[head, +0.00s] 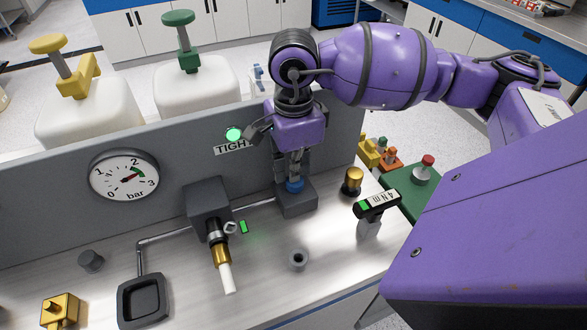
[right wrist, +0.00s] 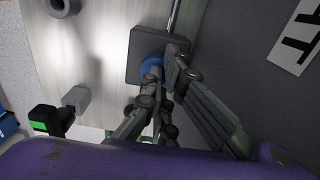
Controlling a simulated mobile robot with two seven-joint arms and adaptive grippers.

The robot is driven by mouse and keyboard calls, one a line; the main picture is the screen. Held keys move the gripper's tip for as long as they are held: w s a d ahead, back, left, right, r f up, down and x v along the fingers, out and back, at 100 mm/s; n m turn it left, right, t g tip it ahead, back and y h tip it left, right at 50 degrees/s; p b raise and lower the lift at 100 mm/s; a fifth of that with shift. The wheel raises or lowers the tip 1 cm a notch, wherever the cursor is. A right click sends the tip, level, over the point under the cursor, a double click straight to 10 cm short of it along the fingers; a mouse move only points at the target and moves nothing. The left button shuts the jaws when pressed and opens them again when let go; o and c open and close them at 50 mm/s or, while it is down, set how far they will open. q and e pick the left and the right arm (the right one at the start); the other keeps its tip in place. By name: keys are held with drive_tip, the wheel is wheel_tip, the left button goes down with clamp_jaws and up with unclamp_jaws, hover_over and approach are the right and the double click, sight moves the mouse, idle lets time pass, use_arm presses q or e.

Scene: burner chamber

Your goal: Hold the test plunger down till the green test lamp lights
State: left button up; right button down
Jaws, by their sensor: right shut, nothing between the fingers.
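The blue test plunger (head: 295,187) sits on a grey block (head: 297,204) at the foot of the grey panel. My right gripper (head: 293,176) is shut and empty, pointing down with its fingertips at the plunger's top, seemingly touching it. The right wrist view shows part of the blue plunger (right wrist: 150,66) beside the shut fingertips (right wrist: 167,66), which hide the rest. How far the plunger is pressed is hard to tell. The round test lamp (head: 233,134) above the partly covered "TIGHT" label (head: 230,149) glows bright green. My left gripper is out of view.
A gauge (head: 125,175) on the panel reads a little above 2 bar. A pipe joins the plunger block to a fitting with a brass and white nozzle (head: 222,258). A torque tool (head: 376,206) marked 4 Nm stands right of the block, near a brass knob (head: 352,180).

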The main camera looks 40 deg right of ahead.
wheel_tip(320, 180, up, 4)
drive_tip(key=shift+d+f+p, duration=0.1)
drive_tip(key=shift+f+p, duration=0.05)
drive_tip(key=shift+p, duration=0.55)
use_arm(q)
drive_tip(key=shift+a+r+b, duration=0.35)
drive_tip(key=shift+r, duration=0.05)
use_arm(e)
wheel_tip(320, 180, up, 10)
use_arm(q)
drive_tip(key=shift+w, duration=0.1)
